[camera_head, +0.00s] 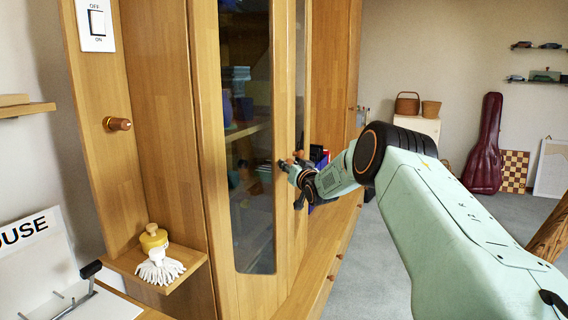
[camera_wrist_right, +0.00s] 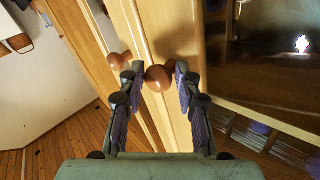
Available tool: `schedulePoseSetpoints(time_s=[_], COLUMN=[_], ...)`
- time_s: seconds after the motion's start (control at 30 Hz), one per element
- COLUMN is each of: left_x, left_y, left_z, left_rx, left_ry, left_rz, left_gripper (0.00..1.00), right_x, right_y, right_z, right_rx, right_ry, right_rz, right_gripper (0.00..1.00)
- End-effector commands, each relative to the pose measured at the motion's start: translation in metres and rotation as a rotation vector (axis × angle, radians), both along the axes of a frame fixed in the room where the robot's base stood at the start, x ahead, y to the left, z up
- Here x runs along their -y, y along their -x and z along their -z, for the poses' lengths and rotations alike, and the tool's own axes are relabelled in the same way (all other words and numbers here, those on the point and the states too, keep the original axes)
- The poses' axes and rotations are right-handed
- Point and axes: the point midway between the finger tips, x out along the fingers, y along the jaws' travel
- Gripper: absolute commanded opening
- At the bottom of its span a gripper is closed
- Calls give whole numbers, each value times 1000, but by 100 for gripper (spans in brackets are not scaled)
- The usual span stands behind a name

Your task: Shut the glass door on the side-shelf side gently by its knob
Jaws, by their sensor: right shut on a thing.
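The glass door (camera_head: 209,150) on the side-shelf side has a light wood frame around a tall pane. It stands nearly in line with the cabinet front; I cannot tell whether a small gap is left at its edge. My right gripper (camera_head: 287,170) is at this door's free edge. In the right wrist view, its two fingers (camera_wrist_right: 157,84) are shut around a round brown knob (camera_wrist_right: 158,79). The other door's knob (camera_wrist_right: 115,61) shows just left of the fingers. My left gripper is not in view.
A side shelf (camera_head: 190,262) at the left holds a yellow-topped brush (camera_head: 155,250). A wooden peg (camera_head: 118,124) and a switch (camera_head: 97,22) are on the side panel. The second glass door (camera_head: 301,70) is beyond. Shelves inside hold cups and books. Open carpet lies at the right.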

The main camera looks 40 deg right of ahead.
Motion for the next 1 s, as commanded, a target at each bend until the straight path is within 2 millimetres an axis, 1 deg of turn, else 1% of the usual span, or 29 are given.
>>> schedulePoseSetpoints(time_s=[0.03,0.47,0.5,0.73,1.0], left_x=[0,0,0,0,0], left_y=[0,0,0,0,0], left_z=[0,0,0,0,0], left_rx=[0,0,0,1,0], left_ry=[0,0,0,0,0], left_rz=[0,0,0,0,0], left_gripper=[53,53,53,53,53], right_x=[6,5,5,5,4], right_y=[-2,-3,-3,-4,-5], right_z=[-22,-23,-23,-21,-16], right_rx=[44,46,46,42,30], right_ry=[3,4,5,6,5], right_rz=[12,10,9,9,8], right_gripper=[0,0,34,54,54])
